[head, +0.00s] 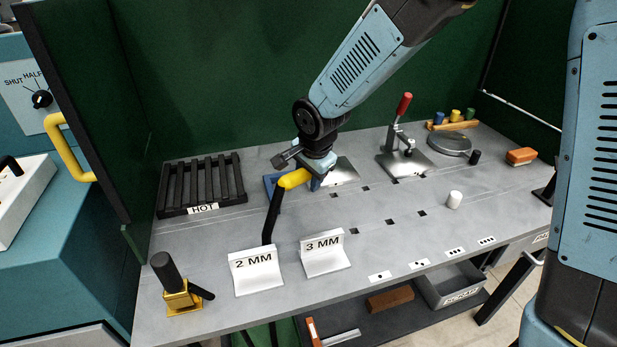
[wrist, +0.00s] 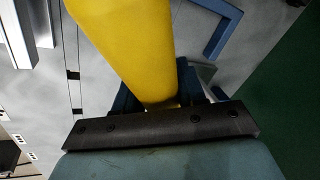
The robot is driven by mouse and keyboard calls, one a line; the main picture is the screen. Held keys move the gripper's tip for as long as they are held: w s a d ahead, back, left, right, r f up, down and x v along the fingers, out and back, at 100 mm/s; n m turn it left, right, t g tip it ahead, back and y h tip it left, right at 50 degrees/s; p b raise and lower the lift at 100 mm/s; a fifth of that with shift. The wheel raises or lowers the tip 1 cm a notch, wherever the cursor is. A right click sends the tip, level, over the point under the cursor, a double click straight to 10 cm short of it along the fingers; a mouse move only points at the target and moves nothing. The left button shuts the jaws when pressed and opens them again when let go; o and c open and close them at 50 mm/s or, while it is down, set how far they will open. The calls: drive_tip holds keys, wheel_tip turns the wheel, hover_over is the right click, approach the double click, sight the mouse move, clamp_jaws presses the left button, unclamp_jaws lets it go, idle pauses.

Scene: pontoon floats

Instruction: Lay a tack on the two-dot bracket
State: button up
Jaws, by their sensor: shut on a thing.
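My gripper (head: 312,180) is shut on a yellow torch-like tool (head: 294,179), held above the left-middle of the bench. A black length runs from the tool down toward the bench and passes behind the 2 MM stand. In the wrist view the yellow body (wrist: 128,42) fills the upper middle, between dark blue fingers; its far end is out of frame. A shiny plate (head: 342,173) lies just behind and right of my gripper, partly hidden. A two-dot label (head: 420,264) is on the bench's front edge. I cannot tell which piece is the two-dot bracket.
A red-handled clamp (head: 402,128) stands on a plate behind right. A blue angled frame (head: 271,187) lies left of my gripper. A HOT rack (head: 200,185), 2 MM stand (head: 256,271), 3 MM stand (head: 324,253) and white cylinder (head: 454,200) surround fairly clear bench middle.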

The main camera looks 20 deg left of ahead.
drive_tip(key=shift+s+d+r, duration=0.3)
drive_tip(key=shift+s+r, duration=0.2)
drive_tip(key=shift+r, duration=0.15)
drive_tip(key=shift+s+d+r, duration=0.35)
drive_tip(key=shift+s+r, duration=0.2)
drive_tip(key=shift+r, duration=0.05)
drive_tip(key=shift+s+d+r, duration=0.3)
drive_tip(key=shift+s+r, duration=0.2)
drive_tip(key=shift+r, duration=0.15)
